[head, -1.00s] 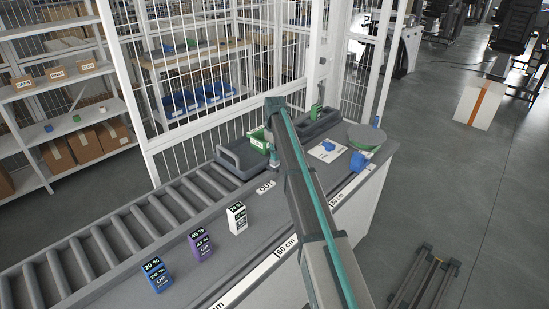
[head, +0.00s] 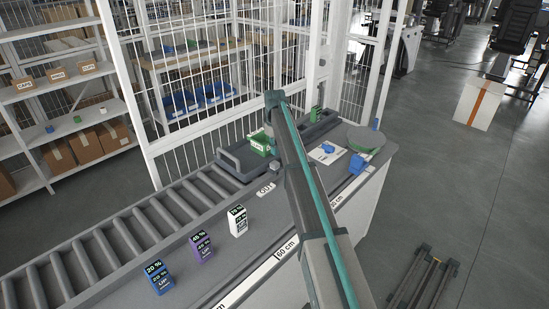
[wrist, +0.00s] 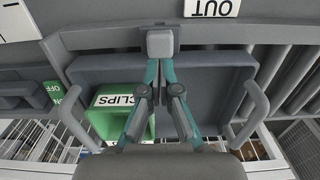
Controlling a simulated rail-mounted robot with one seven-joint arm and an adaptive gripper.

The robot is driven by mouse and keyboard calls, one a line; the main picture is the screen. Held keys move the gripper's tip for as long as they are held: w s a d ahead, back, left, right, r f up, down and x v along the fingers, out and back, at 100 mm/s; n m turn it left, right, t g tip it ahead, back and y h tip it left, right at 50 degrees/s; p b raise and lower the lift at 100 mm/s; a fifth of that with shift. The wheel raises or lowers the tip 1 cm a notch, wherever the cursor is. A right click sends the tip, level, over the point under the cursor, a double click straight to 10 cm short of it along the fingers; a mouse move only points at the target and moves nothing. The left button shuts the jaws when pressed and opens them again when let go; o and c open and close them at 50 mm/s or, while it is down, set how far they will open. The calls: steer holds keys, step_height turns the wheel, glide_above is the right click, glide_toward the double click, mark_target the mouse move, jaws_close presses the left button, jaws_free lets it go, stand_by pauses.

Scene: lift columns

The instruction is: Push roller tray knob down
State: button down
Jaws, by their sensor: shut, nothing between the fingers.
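The grey roller tray (head: 240,168) sits at the far end of the roller conveyor in the head view. It fills the middle of the wrist view (wrist: 205,78), with a curved handle at each side. A light grey square knob (wrist: 160,43) shows at the tray's edge near the OUT label. My gripper (wrist: 160,62) is shut and empty, its fingertips at the knob; whether they touch it I cannot tell. A green CLIPS bin (wrist: 122,112) is in the tray, partly hidden by my fingers.
The OUT sign (wrist: 212,8) lies beside the knob. Rollers (head: 120,235) run toward the front left. Coloured percent blocks (head: 201,246) stand along the counter. A round green-topped object (head: 364,139) and a blue piece (head: 358,163) are at the right. A wire fence rises behind the tray.

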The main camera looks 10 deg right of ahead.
mark_target(275, 162)
step_height(275, 162, up, 5)
steer(key=shift+f+p, duration=0.2)
steer(key=shift+p, duration=0.7)
